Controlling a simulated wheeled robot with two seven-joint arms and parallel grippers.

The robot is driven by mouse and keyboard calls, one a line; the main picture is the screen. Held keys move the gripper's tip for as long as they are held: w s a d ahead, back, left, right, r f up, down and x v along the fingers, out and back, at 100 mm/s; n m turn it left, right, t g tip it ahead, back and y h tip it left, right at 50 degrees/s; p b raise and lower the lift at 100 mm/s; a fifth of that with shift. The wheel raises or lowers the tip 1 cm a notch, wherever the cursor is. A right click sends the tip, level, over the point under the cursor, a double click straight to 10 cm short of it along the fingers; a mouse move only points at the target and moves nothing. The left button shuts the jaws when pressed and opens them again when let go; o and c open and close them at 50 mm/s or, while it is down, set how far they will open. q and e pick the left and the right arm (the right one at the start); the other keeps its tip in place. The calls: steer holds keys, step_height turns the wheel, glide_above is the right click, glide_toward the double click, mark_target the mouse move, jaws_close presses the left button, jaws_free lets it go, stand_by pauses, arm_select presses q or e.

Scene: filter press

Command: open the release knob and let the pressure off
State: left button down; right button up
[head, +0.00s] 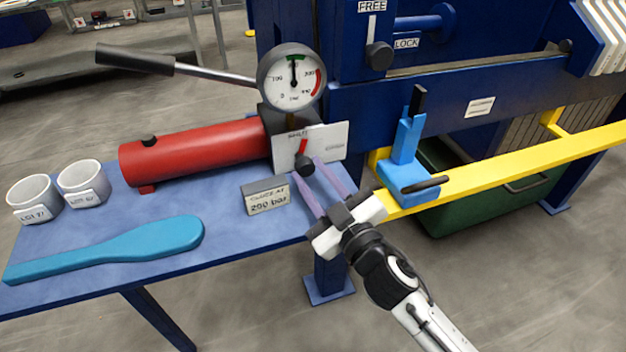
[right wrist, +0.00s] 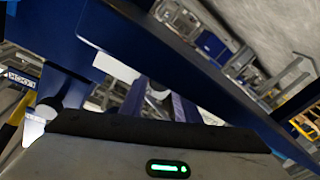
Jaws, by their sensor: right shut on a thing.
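The release knob (head: 305,166) is a black round knob with a red pointer on a white plate (head: 335,142), at the front end of the red pump cylinder (head: 200,150). The red pointer stands nearly upright, tilted slightly right, towards small lettering. My right gripper (head: 306,168) has its two purple fingers on either side of the knob and is shut on it. In the right wrist view the dark knob (right wrist: 159,92) shows between the fingers. The pressure gauge (head: 292,77) above has its needle pointing straight up at the green band. My left gripper is out of view.
A grey sign block (head: 266,197) stands on the blue bench just left of my right gripper. A yellow rail (head: 500,175) with a blue clamp (head: 407,160) runs close on the right.

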steer(key=shift+a+m+t, duration=0.1)
steer(key=shift+m+t, duration=0.2)
steer(key=shift+m, duration=1.4)
steer(key=shift+r, duration=0.1)
steer(key=o, duration=1)
steer(key=shift+s, duration=0.1)
steer(key=shift+b, duration=0.3)
steer(key=shift+s+d+f, duration=0.2)
steer(key=shift+s, duration=0.1)
steer(key=v, duration=0.9)
steer(key=shift+s+d+r, duration=0.1)
steer(key=shift+s, duration=0.2)
